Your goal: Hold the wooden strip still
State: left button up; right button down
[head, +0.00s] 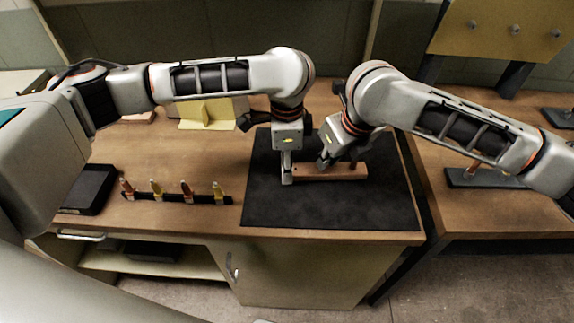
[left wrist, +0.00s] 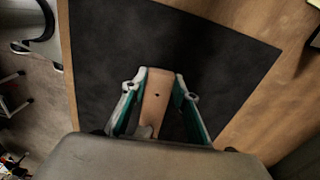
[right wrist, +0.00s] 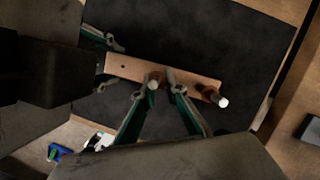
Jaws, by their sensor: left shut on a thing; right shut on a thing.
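The wooden strip (head: 335,172) lies on the dark mat (head: 330,212). My left gripper (head: 287,178) is shut on its left end, with one finger on each side; the left wrist view shows the strip (left wrist: 156,97) and a hole between the fingers. My right gripper (right wrist: 160,82) is over the middle of the strip, its fingers around a small copper-coloured fastener (right wrist: 154,79) with a pale tip. Whether that fastener sits in the strip is hard to tell. A second copper-coloured fastener (right wrist: 212,95) stands at the strip's far end. An open hole shows near the left end.
A black rack (head: 172,198) with several copper and yellow fasteners stands left of the mat. A black tray (head: 88,190) is further left. A yellow bracket (head: 207,114) stands at the back. The mat's front part is clear. Another bench (head: 490,215) is at the right.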

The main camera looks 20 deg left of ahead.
jog(key=shift+r, duration=0.7)
jog(key=shift+r, duration=1.4)
pick_arm(q)
jog(key=o, duration=1.2)
jog(key=shift+o, duration=0.2)
